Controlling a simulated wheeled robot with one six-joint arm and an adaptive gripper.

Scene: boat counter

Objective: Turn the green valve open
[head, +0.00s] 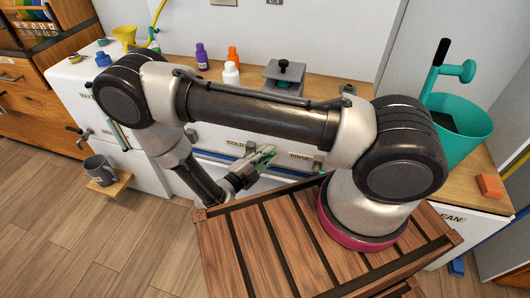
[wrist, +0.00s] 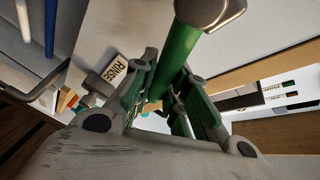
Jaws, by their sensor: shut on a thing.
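The green valve shows in the wrist view as a green bar (wrist: 181,52) with a grey metal end cap, running down between the fingers. My gripper (wrist: 168,100) is shut on this bar, one finger on each side. The inner faces of the fingers also look green. In the head view my gripper (head: 260,160) is at the front of the white counter, between the COLD label (head: 236,142) and the RINSE label (head: 300,156). There the valve is small and largely hidden by the gripper, and its turn angle cannot be told.
Blue and white pipes (wrist: 50,25) run near the gripper in the wrist view. A grey mug (head: 99,168) stands on a small wooden shelf at the left. Bottles, including a purple one (head: 202,58), stand on the counter. A teal bucket (head: 462,125) stands at the right.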

